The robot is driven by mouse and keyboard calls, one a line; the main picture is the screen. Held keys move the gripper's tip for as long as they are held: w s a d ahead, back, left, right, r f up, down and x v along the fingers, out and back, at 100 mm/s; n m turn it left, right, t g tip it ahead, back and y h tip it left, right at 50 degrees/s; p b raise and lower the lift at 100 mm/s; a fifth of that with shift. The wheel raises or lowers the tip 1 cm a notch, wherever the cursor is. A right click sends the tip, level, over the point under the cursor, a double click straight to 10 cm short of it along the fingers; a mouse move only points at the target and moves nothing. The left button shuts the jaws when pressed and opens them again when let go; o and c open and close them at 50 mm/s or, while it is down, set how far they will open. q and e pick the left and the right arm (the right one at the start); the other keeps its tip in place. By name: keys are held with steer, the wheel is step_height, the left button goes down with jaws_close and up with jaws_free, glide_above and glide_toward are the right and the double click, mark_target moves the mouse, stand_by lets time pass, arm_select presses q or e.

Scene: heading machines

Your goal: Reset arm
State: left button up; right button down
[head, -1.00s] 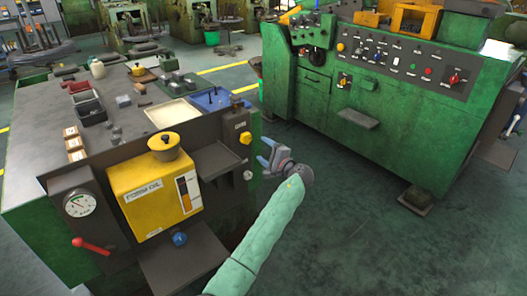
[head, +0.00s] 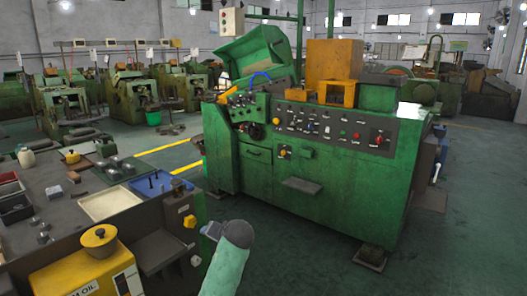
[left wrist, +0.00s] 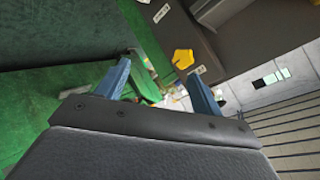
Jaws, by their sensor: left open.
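My left arm (head: 232,262), in a pale green sleeve, comes up from the bottom of the head view. My left gripper (head: 211,231) is at its end, beside the right end of the grey-topped bench (head: 62,208) and near its yellow knob (head: 190,221). In the left wrist view, the two blue fingers of the left gripper (left wrist: 158,73) stand wide apart with nothing between them. The yellow knob (left wrist: 183,59) shows beyond the fingers there, apart from them. My right gripper is not in view.
A large green heading machine (head: 330,185) with a dark control panel stands ahead and right. Clear floor (head: 300,265) lies between arm and machine.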

arm_select(q)
steer(key=s+f+g+h, duration=0.2)
steer(key=s+f, duration=0.5)
steer(key=s, duration=1.1)
steer(key=s+f+g+h, duration=0.2)
steer(key=s+f, duration=0.6)
steer(key=s, duration=1)
steer(key=s+f+g+h, duration=0.3)
steer(key=s+f, duration=0.5)
steer(key=s, duration=1)
steer(key=shift+d+n+h, duration=0.15)
steer(key=shift+n+h, duration=0.15)
steer(key=shift+h, duration=0.1)
